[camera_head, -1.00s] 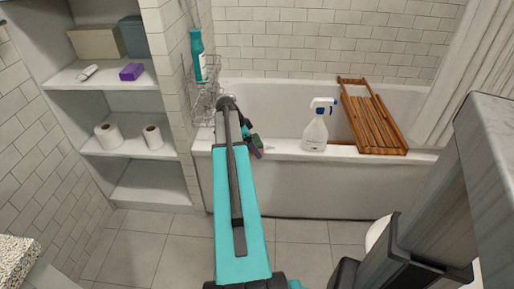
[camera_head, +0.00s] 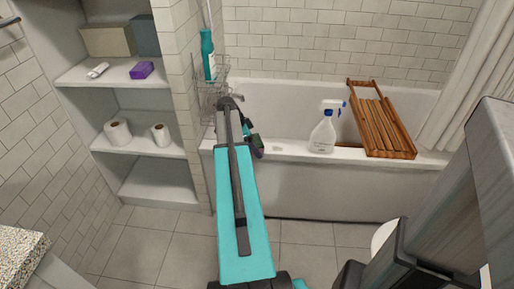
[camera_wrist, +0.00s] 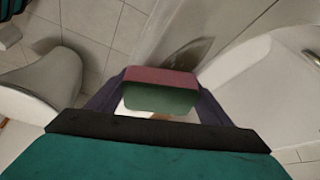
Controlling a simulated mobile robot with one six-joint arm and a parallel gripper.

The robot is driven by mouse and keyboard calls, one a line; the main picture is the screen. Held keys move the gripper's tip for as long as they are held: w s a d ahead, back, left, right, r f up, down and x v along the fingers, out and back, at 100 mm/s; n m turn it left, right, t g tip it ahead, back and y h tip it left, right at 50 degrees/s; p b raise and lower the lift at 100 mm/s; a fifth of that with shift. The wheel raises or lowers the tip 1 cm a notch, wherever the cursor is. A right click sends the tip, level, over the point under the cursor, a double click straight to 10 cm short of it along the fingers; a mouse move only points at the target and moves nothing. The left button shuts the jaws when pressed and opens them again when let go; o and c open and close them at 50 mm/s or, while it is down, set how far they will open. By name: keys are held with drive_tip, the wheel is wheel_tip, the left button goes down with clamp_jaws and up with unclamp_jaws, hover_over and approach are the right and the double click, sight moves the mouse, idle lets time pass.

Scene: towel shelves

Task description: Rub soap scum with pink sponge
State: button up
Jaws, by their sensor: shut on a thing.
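The sponge (camera_wrist: 160,92) is in the wrist view, with a dull pink layer on top and a green layer beneath. My gripper (camera_wrist: 158,98) is shut on it, with purple fingers at its two sides. In the head view my gripper (camera_head: 255,146) is at the left part of the bathtub's front rim; I cannot tell whether the sponge touches the tub. A grey-brown patch (camera_wrist: 187,58) shows on the pale surface beyond the sponge in the wrist view. I cannot tell whether it is soap scum or shadow.
The white bathtub (camera_head: 300,188) has a spray bottle (camera_head: 322,134) and a wooden caddy (camera_head: 385,128) on its rim. A wire rack (camera_head: 214,92) with a teal bottle (camera_head: 208,55) hangs at the left. Shelves (camera_head: 150,188) stand farther left. The tiled floor (camera_head: 150,245) is clear there.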

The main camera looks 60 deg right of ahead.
drive_tip(key=shift+w+a+f, duration=0.1)
drive_tip(key=shift+w+a, duration=0.15)
drive_tip(key=shift+w, duration=0.25)
drive_tip(key=shift+w+a+f, duration=0.1)
drive_tip(key=shift+w+a, duration=0.15)
drive_tip(key=shift+w, duration=0.25)
